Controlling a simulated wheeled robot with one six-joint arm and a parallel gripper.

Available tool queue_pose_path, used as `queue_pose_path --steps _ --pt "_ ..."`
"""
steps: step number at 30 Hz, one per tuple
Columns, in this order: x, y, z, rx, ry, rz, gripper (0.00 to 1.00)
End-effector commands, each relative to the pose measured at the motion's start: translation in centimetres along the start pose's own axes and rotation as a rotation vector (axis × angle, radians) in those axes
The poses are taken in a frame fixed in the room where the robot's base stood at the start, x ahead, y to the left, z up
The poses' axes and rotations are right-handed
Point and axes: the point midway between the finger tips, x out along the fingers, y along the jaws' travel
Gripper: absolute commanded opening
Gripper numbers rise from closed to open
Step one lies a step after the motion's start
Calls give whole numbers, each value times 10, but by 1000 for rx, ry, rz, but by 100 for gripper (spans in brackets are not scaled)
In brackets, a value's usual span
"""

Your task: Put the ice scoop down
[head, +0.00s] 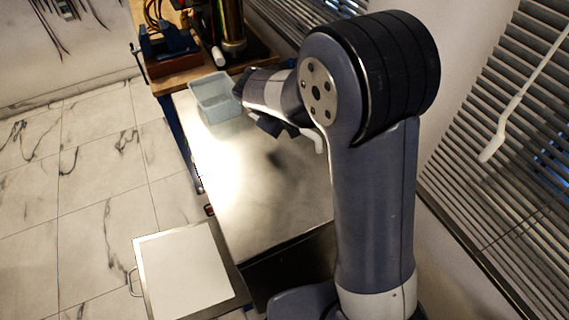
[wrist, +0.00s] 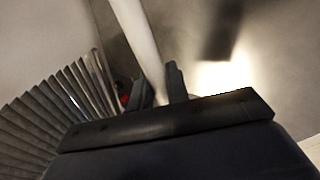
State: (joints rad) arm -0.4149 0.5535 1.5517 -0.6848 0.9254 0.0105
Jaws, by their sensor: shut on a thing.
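The ice scoop shows as a long pale bar (wrist: 137,35) in the wrist view, running up from between the two dark fingers of my gripper (wrist: 158,86). My gripper is shut on it. The far end of the scoop is cut off by the frame edge. In the head view my arm hides most of the gripper and scoop; a small white piece (head: 319,143) beside the wrist may be part of the scoop. A dark shadow lies on the metal worktop (head: 240,195) below, and the gripper appears to be above that surface.
A pale blue open bin (head: 213,99) stands at the worktop's far end, left of my wrist. Blinds (head: 500,130) line the right side. The worktop's near left part is clear.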

Motion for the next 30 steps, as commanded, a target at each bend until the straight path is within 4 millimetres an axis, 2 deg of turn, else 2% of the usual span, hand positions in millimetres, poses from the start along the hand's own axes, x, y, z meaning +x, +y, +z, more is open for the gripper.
queue_pose_path --steps 5,12,24,30 --pt "3 -6 -7 -53 30 10 0" --pt "38 -29 -7 -57 28 9 0" --pt "77 -54 -7 -54 29 10 0" --pt "79 -55 -7 -52 31 10 0"
